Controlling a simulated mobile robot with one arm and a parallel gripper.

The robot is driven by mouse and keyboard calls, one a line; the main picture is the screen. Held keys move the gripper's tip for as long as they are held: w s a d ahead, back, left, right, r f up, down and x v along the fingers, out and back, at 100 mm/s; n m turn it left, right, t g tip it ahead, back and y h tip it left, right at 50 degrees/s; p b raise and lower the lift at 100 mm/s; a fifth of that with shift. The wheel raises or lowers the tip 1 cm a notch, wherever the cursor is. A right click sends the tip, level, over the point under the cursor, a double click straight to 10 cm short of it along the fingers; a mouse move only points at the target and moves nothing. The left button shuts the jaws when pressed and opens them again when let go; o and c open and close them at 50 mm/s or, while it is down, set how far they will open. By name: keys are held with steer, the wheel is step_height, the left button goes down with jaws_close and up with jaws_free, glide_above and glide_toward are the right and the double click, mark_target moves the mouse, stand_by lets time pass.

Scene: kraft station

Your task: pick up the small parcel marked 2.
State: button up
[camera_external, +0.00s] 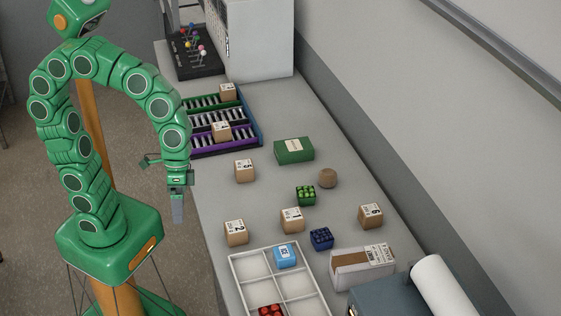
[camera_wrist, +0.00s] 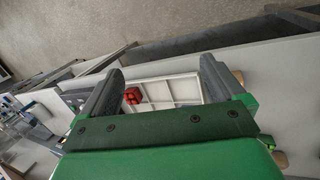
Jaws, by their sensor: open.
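The small parcel marked 2 (camera_external: 236,232) is a brown box with a white label on its top. It sits on the grey table near its left edge, just behind the white divided tray (camera_external: 237,278). Which of the brown bits at the right of the wrist view is parcel 2, I cannot tell.
Similar parcels marked 1 (camera_external: 292,220), 5 (camera_external: 244,170) and 6 (camera_external: 371,215) stand nearby. A blue block (camera_external: 321,238), a green block (camera_external: 306,195) and a green box (camera_external: 294,150) are also on the table. Striped racks (camera_external: 240,138) lie farther back.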

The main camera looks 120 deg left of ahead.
steer(key=w+a+f+n+t+h, duration=0.1)
steer(key=w+a+f+n+h, duration=0.1)
steer(key=w+a+f+n, duration=0.3)
steer(key=n+t+h, duration=0.4)
steer(key=n+t, duration=0.2)
steer(key=n, duration=0.7)
glide_toward(239, 241)
steer(key=shift+s+d+r, duration=0.2)
steer(key=shift+d+r, duration=0.25)
steer(key=shift+d, duration=0.2)
steer(key=shift+s+a+f+n+t, duration=0.5)
steer(key=shift+f+n, duration=0.15)
steer(key=shift+n, duration=0.35)
steer(key=shift+w+x, duration=0.2)
steer(key=shift+x, duration=3.65)
steer(key=shift+a+r, duration=0.1)
steer(key=shift+a, duration=0.05)
steer(key=c, duration=1.2)
